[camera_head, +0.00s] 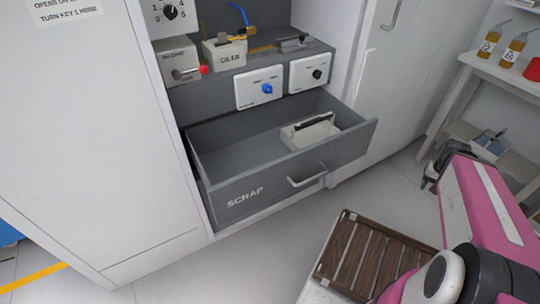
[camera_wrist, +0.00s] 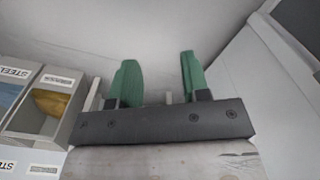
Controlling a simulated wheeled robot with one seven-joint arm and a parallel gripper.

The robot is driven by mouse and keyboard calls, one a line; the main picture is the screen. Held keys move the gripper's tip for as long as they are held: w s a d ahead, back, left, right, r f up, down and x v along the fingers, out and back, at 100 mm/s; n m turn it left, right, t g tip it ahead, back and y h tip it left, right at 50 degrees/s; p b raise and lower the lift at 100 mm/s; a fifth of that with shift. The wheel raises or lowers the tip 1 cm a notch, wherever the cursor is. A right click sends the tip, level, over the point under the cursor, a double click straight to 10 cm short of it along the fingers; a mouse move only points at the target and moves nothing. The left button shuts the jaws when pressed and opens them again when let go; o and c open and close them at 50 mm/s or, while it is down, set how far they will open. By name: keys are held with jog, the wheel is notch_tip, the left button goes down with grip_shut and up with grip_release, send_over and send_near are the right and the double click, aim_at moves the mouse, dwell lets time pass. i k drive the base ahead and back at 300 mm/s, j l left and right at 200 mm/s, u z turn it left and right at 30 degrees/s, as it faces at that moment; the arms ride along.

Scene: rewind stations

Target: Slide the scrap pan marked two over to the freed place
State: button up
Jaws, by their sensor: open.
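The drawer labelled SCRAP (camera_head: 252,197) is pulled open from the grey station. Inside it, toward the right end, sits a pale pan with a dark handle bar on top (camera_head: 311,132). I cannot read any number on this pan. The drawer floor to its left is bare. My gripper (camera_wrist: 160,78) is open in the wrist view, with two green fingers apart and nothing between them. It is not over the drawer; my pink arm reaches up at the right of the head view, clear of the drawer.
Above the drawer are a box marked OILER (camera_head: 225,54), a box with a red knob (camera_head: 180,63) and two white dial panels. A brown slatted rack (camera_head: 372,262) stands in front. A shelf with bottles (camera_head: 505,72) is at right. The wrist view shows grey bins (camera_wrist: 38,112) at left.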

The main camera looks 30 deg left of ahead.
aim_at(298, 136)
jog(key=k+j+u, duration=0.25)
jog(key=k+j, duration=0.45)
jog(key=k+j+u, duration=0.3)
jog(key=k+j, duration=0.3)
jog(key=j, duration=0.2)
jog(key=i+l, duration=0.25)
jog(key=l, duration=0.15)
jog(key=i+l+u, duration=0.15)
jog(key=i+l, duration=0.4)
jog(key=l, duration=0.2)
jog(key=u, duration=0.05)
